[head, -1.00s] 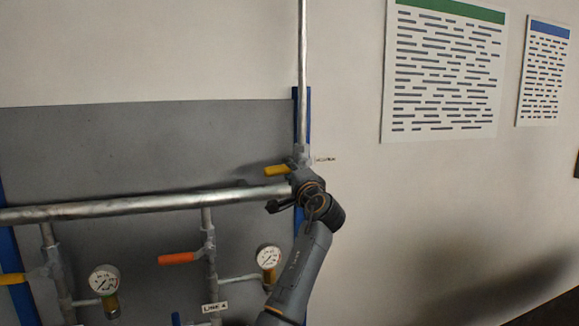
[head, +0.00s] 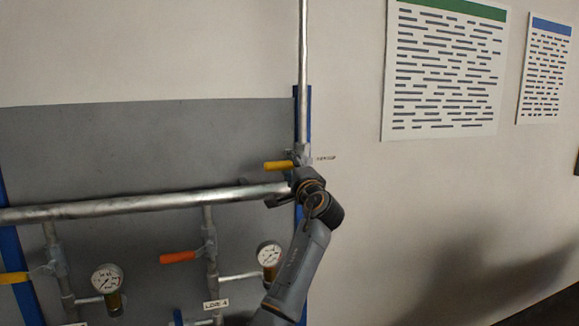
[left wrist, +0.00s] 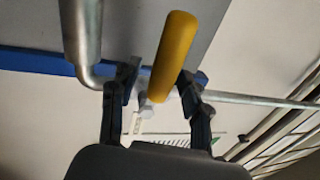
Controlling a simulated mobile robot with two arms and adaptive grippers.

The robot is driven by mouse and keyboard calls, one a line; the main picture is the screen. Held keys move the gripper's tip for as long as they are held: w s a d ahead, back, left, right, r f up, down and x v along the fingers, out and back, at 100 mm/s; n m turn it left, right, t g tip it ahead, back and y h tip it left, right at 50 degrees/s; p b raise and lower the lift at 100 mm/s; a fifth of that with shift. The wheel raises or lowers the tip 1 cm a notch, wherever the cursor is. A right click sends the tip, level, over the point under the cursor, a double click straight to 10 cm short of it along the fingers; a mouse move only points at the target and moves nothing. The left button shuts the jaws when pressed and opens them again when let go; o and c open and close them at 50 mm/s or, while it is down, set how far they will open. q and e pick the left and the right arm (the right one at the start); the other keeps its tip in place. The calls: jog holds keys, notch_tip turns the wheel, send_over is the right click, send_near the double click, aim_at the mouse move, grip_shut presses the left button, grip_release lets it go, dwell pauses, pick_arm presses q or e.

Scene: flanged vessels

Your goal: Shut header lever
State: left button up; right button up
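The header lever is a yellow handle (head: 279,166) that points left from the valve (head: 303,156) on the vertical pipe at the right end of the header. The small tag beside the valve is too blurred to read surely. My left gripper (head: 279,201) is just below the lever in the head view. In the left wrist view the yellow lever (left wrist: 174,50) runs between the two spread fingers of the left gripper (left wrist: 157,88). Whether a finger touches it I cannot tell. My right gripper is not in view.
The horizontal header pipe (head: 150,202) runs left from the valve, close to my gripper. Below it are an orange lever (head: 179,257), another yellow lever (head: 14,278) and two gauges (head: 107,278) (head: 269,254). A blue post (head: 303,115) stands behind the vertical pipe.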

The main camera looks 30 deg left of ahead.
pick_arm(q)
jog(key=shift+s, duration=0.1)
jog(key=v, duration=1.2)
jog(key=shift+f, duration=0.1)
